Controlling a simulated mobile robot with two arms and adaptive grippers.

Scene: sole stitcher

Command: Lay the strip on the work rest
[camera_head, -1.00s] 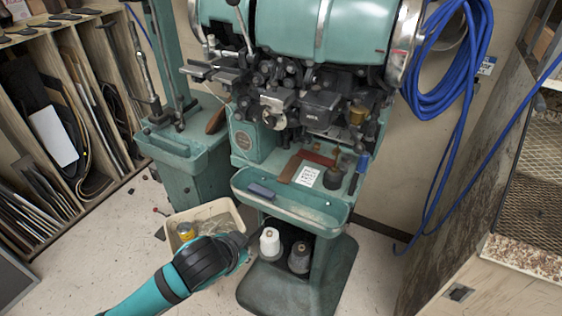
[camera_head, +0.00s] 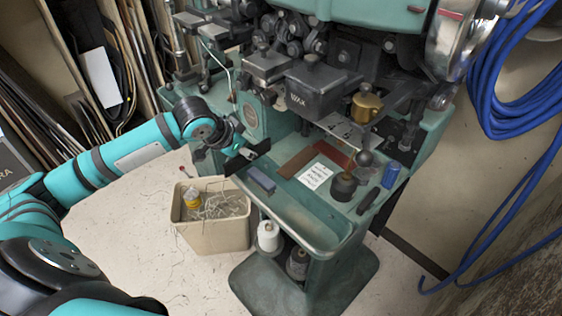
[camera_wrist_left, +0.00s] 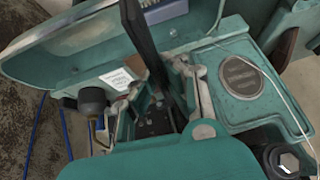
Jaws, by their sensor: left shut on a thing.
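My left gripper (camera_head: 240,150) is at the left end of the green machine's front shelf, and it is shut on a dark strip (camera_head: 254,155). In the left wrist view the black strip (camera_wrist_left: 146,38) stands out from between the gripper's fingers (camera_wrist_left: 176,92). Part of the strip is hidden by the gripper. A grey metal plate (camera_head: 347,130) below the box marked WAX may be the work rest; I cannot tell for sure. The strip is left of this plate and apart from it. My right gripper is not in view.
The front tray (camera_head: 310,224) holds a blue block (camera_head: 261,180). Behind it lie a brown piece (camera_head: 297,163), a white card (camera_head: 315,175), a dark round-topped tool (camera_head: 344,186) and a blue cylinder (camera_head: 391,175). A bin (camera_head: 215,237) stands below my gripper.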

